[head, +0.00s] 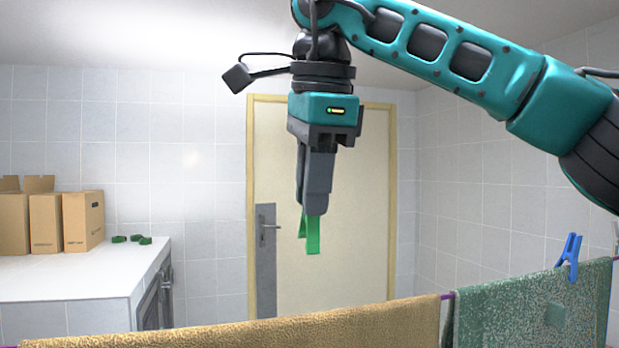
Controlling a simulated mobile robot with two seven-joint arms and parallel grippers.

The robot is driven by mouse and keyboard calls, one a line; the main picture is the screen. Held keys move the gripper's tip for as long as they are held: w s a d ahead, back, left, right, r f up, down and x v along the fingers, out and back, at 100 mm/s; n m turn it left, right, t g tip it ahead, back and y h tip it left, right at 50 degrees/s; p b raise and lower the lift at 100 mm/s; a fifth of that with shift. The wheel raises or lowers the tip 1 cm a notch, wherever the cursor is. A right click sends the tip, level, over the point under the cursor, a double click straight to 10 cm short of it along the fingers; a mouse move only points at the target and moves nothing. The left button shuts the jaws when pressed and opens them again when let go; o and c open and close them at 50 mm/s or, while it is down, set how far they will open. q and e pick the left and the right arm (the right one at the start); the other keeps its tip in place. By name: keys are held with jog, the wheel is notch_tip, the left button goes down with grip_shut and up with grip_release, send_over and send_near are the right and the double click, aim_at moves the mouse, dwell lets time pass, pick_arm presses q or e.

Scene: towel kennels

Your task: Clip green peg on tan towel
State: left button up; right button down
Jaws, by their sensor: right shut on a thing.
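The green peg (313,240) hangs legs-down from my right gripper (313,213), which is shut on its upper part. The gripper points straight down in the middle of the head view. The tan towel (330,328) hangs over a line along the bottom of the view, its top edge rising to the right. The peg is above the towel in the picture and apart from it; no contact shows. Only the top part of the towel is in view. My left gripper is not in view.
A green towel (500,318) hangs on the same line at right, with a blue peg (570,252) on it. A white counter (75,285) at left bears cardboard boxes (84,220) and small green objects (137,238). A door (350,230) stands behind.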

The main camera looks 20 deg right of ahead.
aim_at(313, 249)
jog(key=shift+f, duration=0.45)
notch_tip(313, 249, down, 3)
jog(key=shift+r+b, duration=0.1)
jog(key=shift+b, duration=0.35)
jog(key=shift+f+b, duration=0.8)
jog(key=shift+f, duration=1.05)
jog(key=shift+r, duration=0.15)
jog(key=shift+p, duration=0.3)
jog(key=shift+f, duration=0.2)
